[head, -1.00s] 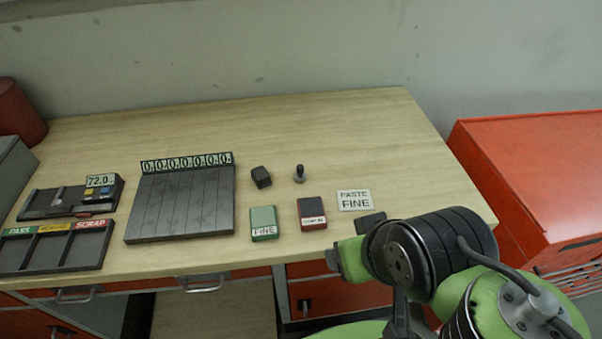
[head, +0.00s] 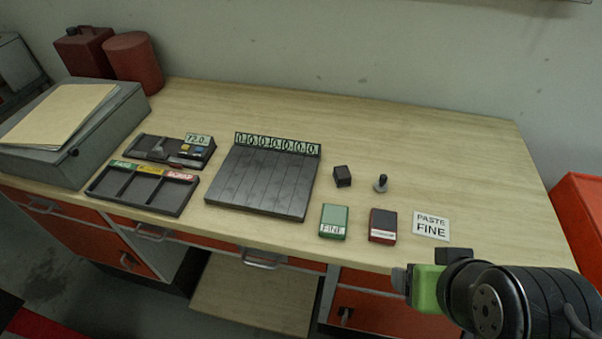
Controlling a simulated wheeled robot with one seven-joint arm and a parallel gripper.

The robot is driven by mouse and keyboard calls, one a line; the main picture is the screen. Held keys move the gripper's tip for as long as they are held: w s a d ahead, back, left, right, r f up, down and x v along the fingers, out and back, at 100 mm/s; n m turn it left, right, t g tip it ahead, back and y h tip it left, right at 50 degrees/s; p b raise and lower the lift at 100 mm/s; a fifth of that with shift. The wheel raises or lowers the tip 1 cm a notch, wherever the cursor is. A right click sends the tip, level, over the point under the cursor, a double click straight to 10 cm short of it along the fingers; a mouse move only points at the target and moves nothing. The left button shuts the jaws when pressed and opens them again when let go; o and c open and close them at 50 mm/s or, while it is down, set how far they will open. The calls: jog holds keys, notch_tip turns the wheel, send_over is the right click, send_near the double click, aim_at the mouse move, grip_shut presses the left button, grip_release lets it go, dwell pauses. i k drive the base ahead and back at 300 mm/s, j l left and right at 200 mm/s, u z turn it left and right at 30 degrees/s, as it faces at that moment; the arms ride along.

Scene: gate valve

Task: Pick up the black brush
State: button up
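No object shows clear bristles, so I cannot tell for certain which one is the black brush. A small black block (head: 342,176) sits on the wooden bench, right of the slatted grey plate. A small dark knob-shaped piece on a round grey foot (head: 381,184) stands upright just right of the block. My gripper (head: 402,280) is at the lower right, by the bench's front edge, nearer the camera than both and apart from them. Its fingers are mostly hidden or too small to read, and nothing is visible in it.
A green FINE tin (head: 334,222), a dark red tin (head: 383,226) and a PASTE FINE card (head: 431,226) lie along the front. The slatted plate (head: 262,182), a sorting tray (head: 142,191) and a gauge (head: 175,151) are left. The bench's back (head: 400,130) is clear.

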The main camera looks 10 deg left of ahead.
aim_at(380, 186)
jog(key=l+u, duration=0.1)
jog(key=u, duration=0.9)
jog(key=k+l+u, duration=0.1)
jog(key=u, duration=0.85)
jog(key=k+l+u, duration=0.1)
jog(key=u, duration=0.9)
jog(key=k, duration=0.05)
